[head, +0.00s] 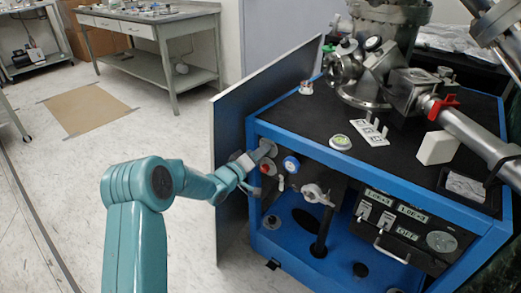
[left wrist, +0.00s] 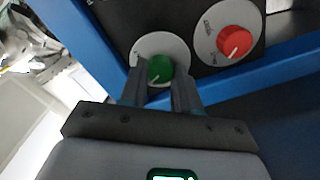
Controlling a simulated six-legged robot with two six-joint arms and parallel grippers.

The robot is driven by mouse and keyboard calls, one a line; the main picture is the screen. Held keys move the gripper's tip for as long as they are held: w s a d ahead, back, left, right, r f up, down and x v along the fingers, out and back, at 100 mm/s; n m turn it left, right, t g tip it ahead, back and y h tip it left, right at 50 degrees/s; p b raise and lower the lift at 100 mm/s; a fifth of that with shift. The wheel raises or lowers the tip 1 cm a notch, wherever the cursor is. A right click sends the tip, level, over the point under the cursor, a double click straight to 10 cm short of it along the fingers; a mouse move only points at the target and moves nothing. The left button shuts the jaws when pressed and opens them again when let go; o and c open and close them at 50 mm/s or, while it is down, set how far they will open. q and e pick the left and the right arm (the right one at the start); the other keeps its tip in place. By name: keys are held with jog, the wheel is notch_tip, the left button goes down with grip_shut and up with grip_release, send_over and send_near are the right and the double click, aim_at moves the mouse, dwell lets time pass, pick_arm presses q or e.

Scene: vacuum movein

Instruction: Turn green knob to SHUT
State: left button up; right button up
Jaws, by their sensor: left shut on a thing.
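The green knob (left wrist: 160,68) sits on a round grey dial plate on the dark panel in the left wrist view. My left gripper (left wrist: 160,85) has one finger on each side of the knob and is shut on it. The knob's pointer mark points down and to the left. The plate's lettering is too small or hidden to read. In the head view my left gripper (head: 250,163) is at the panel's upper left corner and the green knob is hidden there. My right gripper does not show.
A red knob (left wrist: 235,42) on its own dial is just right of the green one; it also shows in the head view (head: 266,169). A blue-rimmed gauge (head: 291,164) and a metal valve (head: 315,194) are further right. An open grey panel (head: 232,150) stands left of the blue cabinet frame (head: 350,178).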

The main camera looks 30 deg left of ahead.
pick_arm(q)
jog(key=shift+n+p, duration=0.8)
jog(key=shift+n, duration=1.5)
jog(key=shift+f, duration=0.1)
jog(key=o, duration=1.1)
jog(key=shift+c, duration=0.2)
jog(key=s+a+p, duration=0.1)
jog(key=s+p, duration=0.1)
jog(key=s, duration=1.4)
jog(key=shift+s+a, duration=0.15)
jog(key=shift+s, duration=0.05)
